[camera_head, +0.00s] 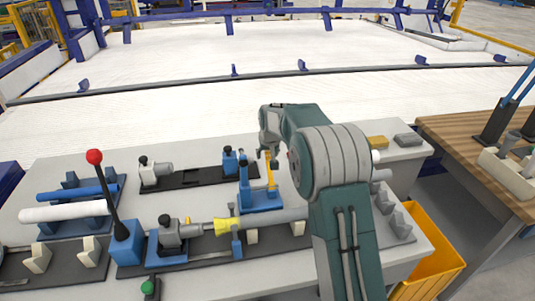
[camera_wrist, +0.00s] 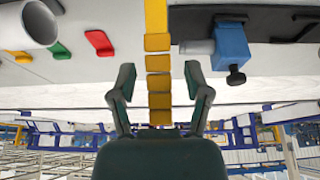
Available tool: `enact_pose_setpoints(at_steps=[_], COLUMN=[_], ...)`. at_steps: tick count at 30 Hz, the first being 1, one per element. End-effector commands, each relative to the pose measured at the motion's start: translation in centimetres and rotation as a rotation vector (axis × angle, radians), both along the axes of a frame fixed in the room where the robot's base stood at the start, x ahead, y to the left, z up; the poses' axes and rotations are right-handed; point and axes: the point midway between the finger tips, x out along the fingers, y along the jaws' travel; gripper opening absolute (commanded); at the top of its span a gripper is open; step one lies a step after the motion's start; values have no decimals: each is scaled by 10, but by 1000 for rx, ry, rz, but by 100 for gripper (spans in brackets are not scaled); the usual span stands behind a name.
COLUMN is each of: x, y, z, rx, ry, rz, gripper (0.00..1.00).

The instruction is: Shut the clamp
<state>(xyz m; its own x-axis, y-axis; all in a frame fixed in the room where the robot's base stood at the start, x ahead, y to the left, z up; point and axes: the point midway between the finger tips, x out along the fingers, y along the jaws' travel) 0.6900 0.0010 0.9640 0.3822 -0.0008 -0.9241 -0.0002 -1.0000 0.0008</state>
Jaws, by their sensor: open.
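The clamp (camera_head: 262,198) stands on the table left of my arm in the head view. It has a blue base and an upright yellow handle (camera_head: 270,170). In the wrist view the segmented yellow handle (camera_wrist: 157,42) runs down the middle between the fingers. My gripper (camera_wrist: 158,75) is open, with one finger on each side of the handle and a gap visible on both sides. In the head view my gripper (camera_head: 270,150) is beside the handle's upper end, partly hidden by my arm. Whether anything touches the handle cannot be told.
A grey pipe with a yellow collar (camera_head: 228,225) lies near the clamp's foot. A lever with a red knob (camera_head: 94,157) rises at the left. White and blue pipes (camera_head: 65,212) lie on a rack. A wooden table (camera_head: 490,160) and yellow bin (camera_head: 430,262) are at the right.

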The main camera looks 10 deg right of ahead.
Motion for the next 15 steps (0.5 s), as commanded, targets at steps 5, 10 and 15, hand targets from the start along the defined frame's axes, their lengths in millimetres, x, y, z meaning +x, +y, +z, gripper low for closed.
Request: enact_pose_setpoints(at_steps=[5,10,15], x=[0,0,0], y=[0,0,0], z=[0,0,0], rx=[0,0,0], ry=[0,0,1], rz=[0,0,0], gripper=[63,0,0])
